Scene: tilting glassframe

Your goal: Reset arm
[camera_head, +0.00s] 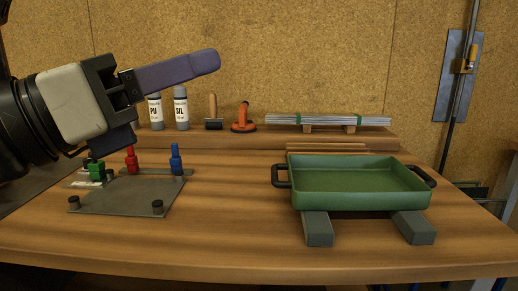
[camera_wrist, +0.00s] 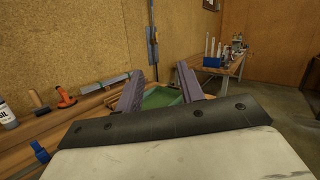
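My gripper (camera_head: 168,104) is raised at the upper left in the head view, above the wooden workbench (camera_head: 240,240). Its purple-grey upper finger points right and slightly up; the lower finger shows only in part. In the wrist view the two fingers of my gripper (camera_wrist: 160,74) stand apart with nothing held between them. The green tray (camera_head: 360,201) stands to the right of my gripper, well apart from it, and shows partly between the fingers in the wrist view (camera_wrist: 162,97).
The tray rests on grey blocks (camera_head: 318,229). A metal plate (camera_head: 130,203) with green, red and blue clamps (camera_head: 175,160) lies below my gripper. Bottles (camera_head: 181,108), an orange-handled tool (camera_head: 243,119) and strapped bars (camera_head: 330,120) stand on the rear ledge. The front middle is clear.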

